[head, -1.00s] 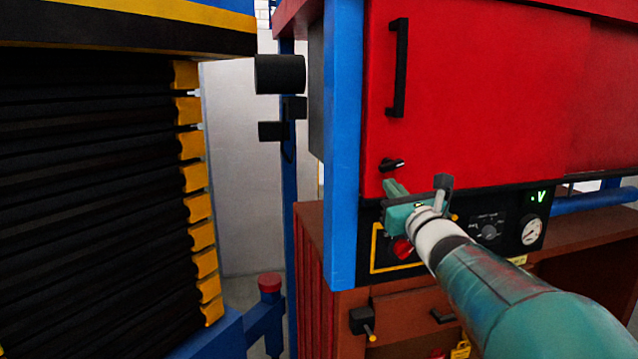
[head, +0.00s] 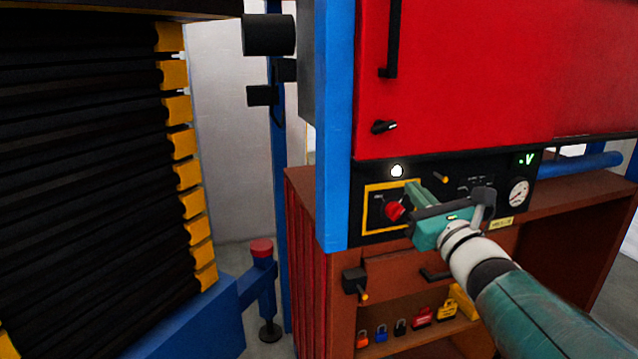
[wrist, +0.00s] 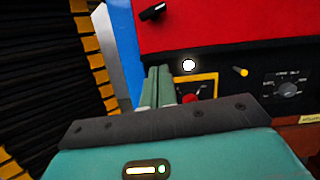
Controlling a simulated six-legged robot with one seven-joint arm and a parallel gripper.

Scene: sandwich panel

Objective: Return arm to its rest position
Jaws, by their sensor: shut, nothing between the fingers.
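My gripper (head: 415,190) is teal and grey, with its fingers together and nothing between them. In the head view it is in front of the black control panel (head: 365,172), just right of the red knob (head: 395,211) in its yellow frame. In the wrist view the closed fingers (wrist: 157,88) point toward the panel, and the red knob (wrist: 190,98) is partly hidden just right of them. I cannot tell how far the fingertips are from the panel. My arm reaches in from the lower right and hides part of the drawer front.
The red door (head: 455,80) with a black handle (head: 394,40) is above the panel. A lit white lamp (head: 397,171) and a gauge (head: 518,192) are on the panel. Black bellows (head: 80,180) stand at left.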

